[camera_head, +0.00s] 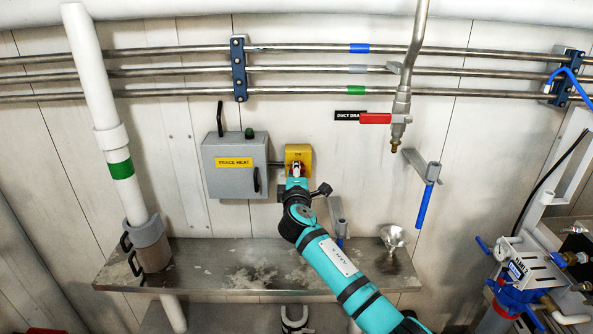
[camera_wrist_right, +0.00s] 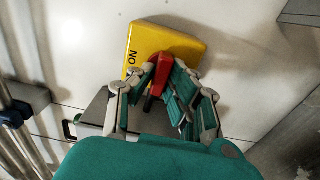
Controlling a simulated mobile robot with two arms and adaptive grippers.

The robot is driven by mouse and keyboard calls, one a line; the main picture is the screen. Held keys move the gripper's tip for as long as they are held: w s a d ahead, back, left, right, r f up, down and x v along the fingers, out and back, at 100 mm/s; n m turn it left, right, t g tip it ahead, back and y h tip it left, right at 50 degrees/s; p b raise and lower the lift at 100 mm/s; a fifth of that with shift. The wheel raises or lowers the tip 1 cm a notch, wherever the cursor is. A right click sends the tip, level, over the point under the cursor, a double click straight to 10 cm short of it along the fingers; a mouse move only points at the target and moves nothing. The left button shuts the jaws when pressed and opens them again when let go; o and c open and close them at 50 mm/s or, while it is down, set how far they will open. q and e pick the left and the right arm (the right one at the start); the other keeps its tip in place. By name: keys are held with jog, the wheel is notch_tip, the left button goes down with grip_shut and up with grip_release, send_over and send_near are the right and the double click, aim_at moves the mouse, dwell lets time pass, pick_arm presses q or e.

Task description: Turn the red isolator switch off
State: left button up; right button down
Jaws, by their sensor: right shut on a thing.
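The red isolator switch is a red handle (camera_wrist_right: 161,70) on a yellow box (camera_wrist_right: 168,42) with an "ON" label at its left side in the wrist view. In the head view the yellow box (camera_head: 299,150) is on the wall just right of the grey trace heat box. My right gripper (camera_head: 296,172) is at the front of the yellow box. In the wrist view my right gripper (camera_wrist_right: 163,83) is shut on the red handle, one finger on each side. The fingers partly hide the handle. My left gripper is in neither view.
The grey trace heat box (camera_head: 222,181) has a lever and a green button on top. A metal shelf (camera_head: 210,278) runs below. Pipes (camera_head: 190,49) cross above.

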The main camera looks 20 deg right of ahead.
jog(key=shift+f, duration=0.1)
dwell(0.4)
jog(key=c, duration=1.3)
grip_release()
jog(key=shift+a, duration=0.1)
jog(key=v, duration=1.2)
